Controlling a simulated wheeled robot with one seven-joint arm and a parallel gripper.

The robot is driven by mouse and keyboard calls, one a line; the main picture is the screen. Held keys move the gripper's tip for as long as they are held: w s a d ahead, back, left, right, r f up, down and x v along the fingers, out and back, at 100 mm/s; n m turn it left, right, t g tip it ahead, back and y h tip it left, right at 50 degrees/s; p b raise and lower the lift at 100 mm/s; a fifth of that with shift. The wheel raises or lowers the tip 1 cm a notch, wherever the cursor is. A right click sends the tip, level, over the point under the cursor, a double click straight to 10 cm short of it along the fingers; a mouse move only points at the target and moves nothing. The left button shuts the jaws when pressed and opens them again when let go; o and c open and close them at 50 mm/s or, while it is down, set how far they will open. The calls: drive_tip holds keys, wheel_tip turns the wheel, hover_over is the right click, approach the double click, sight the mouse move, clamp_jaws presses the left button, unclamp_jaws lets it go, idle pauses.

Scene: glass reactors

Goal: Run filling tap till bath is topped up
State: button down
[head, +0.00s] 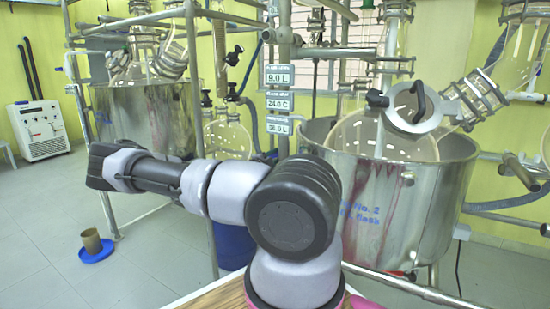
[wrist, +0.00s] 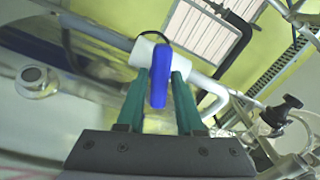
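In the wrist view a blue tap lever (wrist: 160,75) stands on a white tap body (wrist: 148,48) set in a pale pipe. The two green fingers of my gripper (wrist: 160,85) are on either side of the lever. They look slightly apart from it, with narrow gaps. In the head view the steel bath with blue lettering (head: 400,205) stands at the right, holding a round glass flask (head: 375,135). Another steel bath (head: 145,115) stands at the left. The water levels inside are hard to see. My gripper and the tap lever are hidden in the head view.
Readout signs (head: 277,76) hang on the middle post, the top one reading 9.0 L. Metal frames and pipes surround both baths. A white cabinet unit (head: 38,130) stands at the far left. A blue dish with a brown cup (head: 95,250) is on the floor. A black knob (wrist: 280,115) is right of my gripper.

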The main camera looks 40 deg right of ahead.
drive_tip(key=m, duration=0.4)
drive_tip(key=c, duration=0.7)
unclamp_jaws()
drive_tip(key=v, duration=1.1)
drive_tip(key=shift+f, duration=0.1)
